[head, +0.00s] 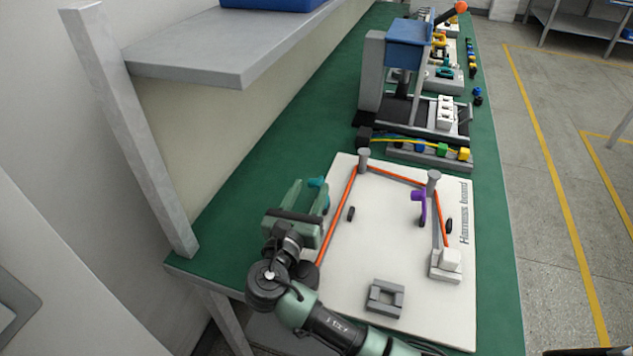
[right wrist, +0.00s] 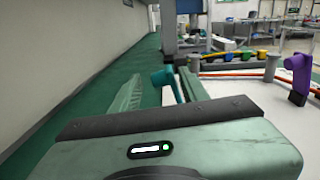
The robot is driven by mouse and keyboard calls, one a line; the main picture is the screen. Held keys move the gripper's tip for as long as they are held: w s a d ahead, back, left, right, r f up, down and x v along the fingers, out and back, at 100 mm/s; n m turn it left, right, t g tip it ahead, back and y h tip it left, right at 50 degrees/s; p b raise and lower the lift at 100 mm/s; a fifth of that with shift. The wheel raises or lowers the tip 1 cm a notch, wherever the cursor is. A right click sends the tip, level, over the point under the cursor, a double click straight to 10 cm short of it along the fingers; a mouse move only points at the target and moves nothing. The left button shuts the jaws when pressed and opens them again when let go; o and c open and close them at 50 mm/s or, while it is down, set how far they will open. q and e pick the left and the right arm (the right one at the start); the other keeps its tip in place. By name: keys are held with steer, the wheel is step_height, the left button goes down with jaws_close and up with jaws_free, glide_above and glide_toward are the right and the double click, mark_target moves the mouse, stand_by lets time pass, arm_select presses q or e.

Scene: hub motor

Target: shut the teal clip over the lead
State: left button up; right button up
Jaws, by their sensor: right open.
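The teal clip (head: 318,183) stands at the left edge of the white harness board (head: 380,310), partly hidden by my right gripper. In the right wrist view the teal clip (right wrist: 165,84) shows beyond the palm, between the lines of the two fingers; a rounded part sticks up and to the left. The orange lead (head: 344,212) runs along the board's left side, around two grey posts and down to a white connector (head: 451,258). My right gripper (head: 311,192) is open beside the clip; I cannot tell whether it touches it. My left gripper is not in view.
A purple clip (head: 419,204) stands near the right post (head: 433,183). A grey block (head: 385,297) sits at the board's front. A rack with coloured connectors (head: 430,152) lies behind the board. A grey shelf (head: 235,55) overhangs at the left. The board's middle is mostly clear.

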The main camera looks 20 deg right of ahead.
mark_target(312, 184)
steer(key=shift+x, duration=1.8)
steer(key=shift+c, duration=0.2)
steer(key=shift+s, duration=0.1)
jaws_close()
steer(key=shift+a, duration=0.1)
